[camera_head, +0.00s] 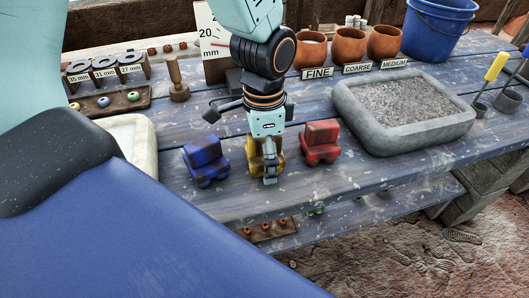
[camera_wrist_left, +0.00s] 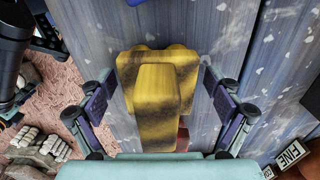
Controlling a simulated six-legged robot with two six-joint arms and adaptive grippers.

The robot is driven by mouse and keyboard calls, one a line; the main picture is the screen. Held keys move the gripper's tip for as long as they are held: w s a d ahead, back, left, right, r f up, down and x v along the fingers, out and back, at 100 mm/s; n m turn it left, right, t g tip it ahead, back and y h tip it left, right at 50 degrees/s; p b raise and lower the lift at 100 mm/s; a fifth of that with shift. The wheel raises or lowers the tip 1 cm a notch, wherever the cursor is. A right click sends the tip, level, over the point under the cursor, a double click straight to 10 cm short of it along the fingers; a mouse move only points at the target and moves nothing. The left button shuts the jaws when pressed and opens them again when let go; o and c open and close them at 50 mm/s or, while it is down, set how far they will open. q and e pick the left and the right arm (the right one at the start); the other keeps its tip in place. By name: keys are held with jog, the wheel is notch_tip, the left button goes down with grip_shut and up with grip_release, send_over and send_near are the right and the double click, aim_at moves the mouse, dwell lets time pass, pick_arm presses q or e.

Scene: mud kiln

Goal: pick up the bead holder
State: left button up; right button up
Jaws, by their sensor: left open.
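A brown wooden holder (camera_head: 110,103) with yellow, blue and green beads lies at the back left of the blue table in the head view; I take it for the bead holder. My left gripper (camera_head: 269,180) points down over a yellow block-shaped piece (camera_head: 257,158), well to the right of that holder. In the left wrist view the yellow piece (camera_wrist_left: 158,92) lies between the two open fingers (camera_wrist_left: 162,105), with gaps on both sides. In the head view the gripper hides part of it. My right gripper is not in view.
A blue piece (camera_head: 205,161) and a red piece (camera_head: 321,142) flank the yellow one. A grey gravel tray (camera_head: 385,143) stands right, a pale tray (camera_head: 134,140) left. Clay pots (camera_head: 348,47) and a blue bucket (camera_head: 436,32) stand behind. A peg board (camera_head: 267,230) lies lower at the front.

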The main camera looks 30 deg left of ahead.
pick_arm(q)
jog(key=shift+s+d+r, duration=0.1)
jog(key=shift+s+r, duration=0.05)
jog(key=c, duration=0.4)
jog(key=shift+c, duration=1.3)
jog(key=c, duration=0.8)
jog(key=shift+o, duration=0.2)
notch_tip(320, 180, up, 10)
jog(key=p, duration=0.4)
jog(key=o, duration=0.8)
jog(key=shift+c, duration=0.2)
jog(key=c, duration=0.5)
jog(key=shift+o, duration=0.2)
